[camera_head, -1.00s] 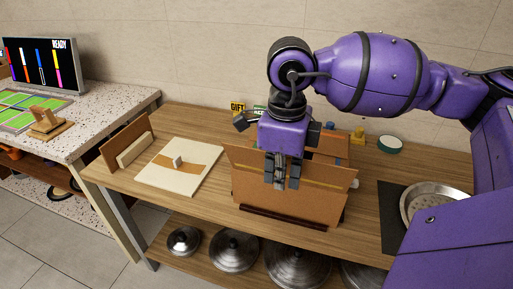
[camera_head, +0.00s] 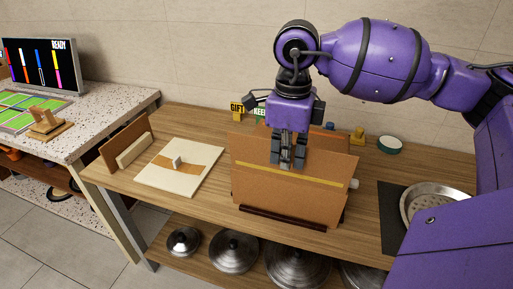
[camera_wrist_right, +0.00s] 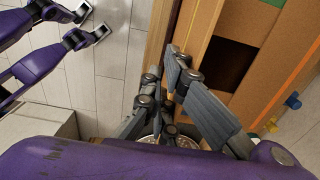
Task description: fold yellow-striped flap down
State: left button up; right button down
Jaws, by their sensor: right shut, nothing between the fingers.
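The yellow-striped flap (camera_head: 310,173) is a brown cardboard panel with a yellow band, standing at the front of the cardboard box (camera_head: 285,208). It rises above the front wall and hides most of the box. My right gripper (camera_head: 287,165) is shut and empty, pointing down with its fingers in front of the flap's upper part, near the band. Contact is hard to judge from the head view. In the right wrist view the shut fingers (camera_wrist_right: 178,60) lie beside the box's cardboard edge, and the dark box opening (camera_wrist_right: 228,62) shows to their right. My left gripper is not seen.
A dark strip (camera_head: 283,217) lies along the box's front base. A metal strainer (camera_head: 430,200) stands at right.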

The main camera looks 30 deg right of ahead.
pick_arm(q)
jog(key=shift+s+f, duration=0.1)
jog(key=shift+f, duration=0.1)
pick_arm(e)
jog(key=shift+w+d+r, duration=0.15)
jog(key=shift+w+d, duration=0.4)
jog(key=shift+d, duration=0.1)
jog(key=shift+w+d+r, duration=0.15)
jog(key=shift+w+d, duration=0.35)
jog(key=shift+d, duration=0.15)
jog(key=shift+w, duration=0.1)
pick_arm(q)
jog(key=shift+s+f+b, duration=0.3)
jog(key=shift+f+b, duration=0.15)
jog(key=shift+b, duration=0.05)
pick_arm(e)
jog(key=shift+w+d+f, duration=0.15)
jog(key=shift+w+d, duration=0.85)
jog(key=shift+d, duration=0.25)
jog(key=shift+f, duration=0.1)
